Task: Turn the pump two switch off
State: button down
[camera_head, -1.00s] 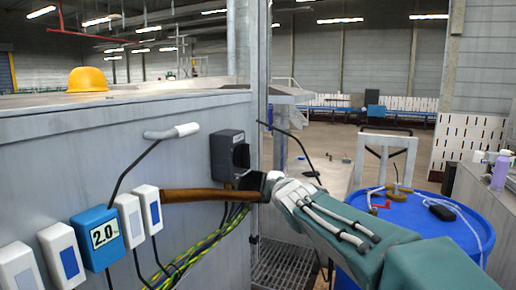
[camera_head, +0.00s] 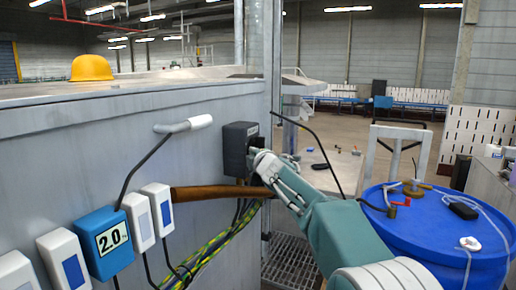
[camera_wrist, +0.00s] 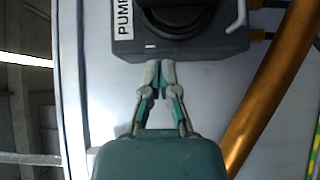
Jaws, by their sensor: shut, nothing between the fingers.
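A dark grey switch box (camera_head: 235,150) is mounted on the grey cabinet wall, near the cabinet's right end. In the wrist view the switch box (camera_wrist: 228,40) fills the top and carries a white label of which "PUMP" is readable. Its round black knob (camera_wrist: 185,18) is cut off by the top edge, so its full position is hidden. My gripper (camera_head: 258,158) is at the box's right side and covers part of its front. In the wrist view my gripper (camera_wrist: 160,66) is shut and empty, its tips close to the box's lower edge. Contact cannot be told.
A brown pipe (camera_head: 215,193) runs below the box, with green-yellow cables (camera_head: 215,248) beneath. White switches (camera_head: 156,208) and a blue "2.0" meter (camera_head: 103,250) sit at left. A white-ended lever (camera_head: 200,122) sticks out left of the box. A blue drum (camera_head: 440,235) stands at right.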

aim_at(257, 143)
jog(key=shift+w+a, duration=0.35)
jog(key=shift+w, duration=0.45)
jog(key=w, duration=0.2)
jog(key=w+d, duration=0.1)
jog(key=shift+w+d, duration=0.15)
jog(key=shift+w, duration=0.2)
jog(key=shift+w+d+r, duration=0.1)
jog(key=shift+w+d, duration=0.05)
jog(key=shift+d, duration=0.35)
jog(key=shift+a, duration=0.3)
jog(key=shift+w+d+r, duration=0.1)
jog(key=shift+d+r, duration=0.05)
jog(key=shift+d, duration=0.05)
